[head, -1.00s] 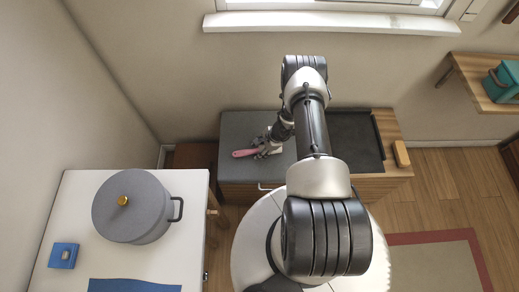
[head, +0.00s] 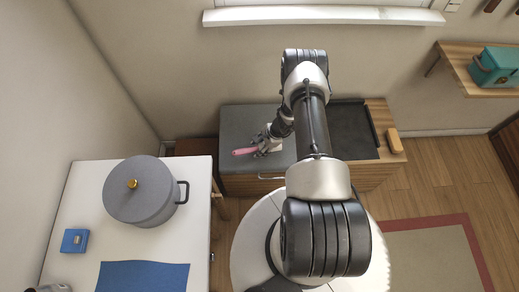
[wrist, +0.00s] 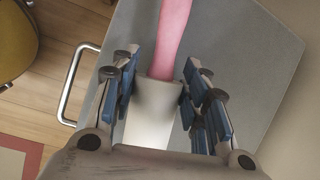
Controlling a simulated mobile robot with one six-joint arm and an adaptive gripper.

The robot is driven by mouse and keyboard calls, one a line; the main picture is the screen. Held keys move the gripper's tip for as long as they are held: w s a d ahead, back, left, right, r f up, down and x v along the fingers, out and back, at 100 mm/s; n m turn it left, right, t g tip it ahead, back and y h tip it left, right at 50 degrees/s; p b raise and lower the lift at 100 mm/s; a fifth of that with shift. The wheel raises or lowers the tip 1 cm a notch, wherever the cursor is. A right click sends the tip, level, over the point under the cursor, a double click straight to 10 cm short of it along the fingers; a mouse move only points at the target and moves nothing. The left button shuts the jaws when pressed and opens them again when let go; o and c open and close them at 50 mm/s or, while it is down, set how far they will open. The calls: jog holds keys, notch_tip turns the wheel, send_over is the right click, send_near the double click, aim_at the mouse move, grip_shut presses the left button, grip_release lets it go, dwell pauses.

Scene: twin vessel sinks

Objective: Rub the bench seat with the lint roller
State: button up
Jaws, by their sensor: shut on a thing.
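The lint roller has a pink handle (head: 244,152) and a pale head that shows in part beside my gripper. My gripper (head: 267,145) is shut on the lint roller. In the wrist view, the blue-padded fingers (wrist: 165,98) stand on both sides of its pale part, with the pink handle (wrist: 172,35) pointing away. The bench seat (head: 240,122) is a flat grey surface on the left part of a wooden bench. The roller is over this seat; I cannot tell whether it touches. My arm hides part of the bench.
A black tray-like panel (head: 354,130) and a small wooden block (head: 394,140) are on the bench's right part. A white table (head: 85,200) at left holds a grey pot (head: 140,192), a blue box (head: 75,240) and a blue cloth (head: 142,276). A metal handle (wrist: 77,85) juts from the bench front.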

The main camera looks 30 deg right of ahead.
jog(key=shift+w+r+p, duration=0.1)
jog(key=shift+r+p, duration=0.95)
jog(key=shift+r, duration=1.35)
